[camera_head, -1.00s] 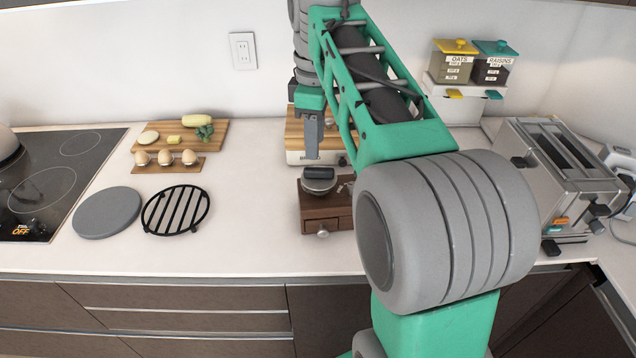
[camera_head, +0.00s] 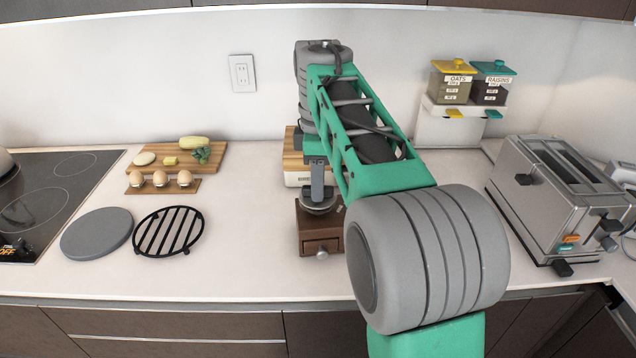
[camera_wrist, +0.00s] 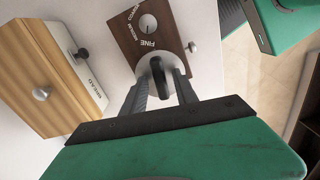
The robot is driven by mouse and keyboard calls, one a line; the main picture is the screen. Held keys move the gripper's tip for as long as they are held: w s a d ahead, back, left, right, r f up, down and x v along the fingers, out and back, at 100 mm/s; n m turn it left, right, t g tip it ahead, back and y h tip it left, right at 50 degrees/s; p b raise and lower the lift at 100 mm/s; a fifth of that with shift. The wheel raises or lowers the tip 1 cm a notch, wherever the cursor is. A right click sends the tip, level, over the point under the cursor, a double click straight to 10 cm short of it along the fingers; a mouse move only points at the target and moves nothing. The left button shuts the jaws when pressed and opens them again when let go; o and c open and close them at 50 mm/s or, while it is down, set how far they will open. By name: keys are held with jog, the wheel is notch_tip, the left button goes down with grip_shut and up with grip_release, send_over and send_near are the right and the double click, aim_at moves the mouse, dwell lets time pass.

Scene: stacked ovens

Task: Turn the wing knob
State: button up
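A dark wooden grinder (camera_head: 320,238) stands on the counter below my gripper (camera_head: 317,196). It also shows in the wrist view (camera_wrist: 160,38), with a dial marked FINE (camera_wrist: 148,22). The black wing knob (camera_wrist: 159,75) rises from the grinder's silver metal top, nearest the wrist camera. My gripper (camera_wrist: 159,92) is open, with one finger on each side of the wing knob in the wrist view. I cannot tell whether the fingers touch it. In the head view my gripper hides the wing knob.
A wooden bread box (camera_wrist: 45,75) stands close beside the grinder. A metal toaster (camera_head: 560,205) is at the right. A black rack (camera_head: 168,232) and a grey disc (camera_head: 97,234) lie to the left. Bare counter (camera_head: 245,235) lies between rack and grinder.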

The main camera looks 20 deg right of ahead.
grip_shut()
jog(key=shift+m, duration=0.4)
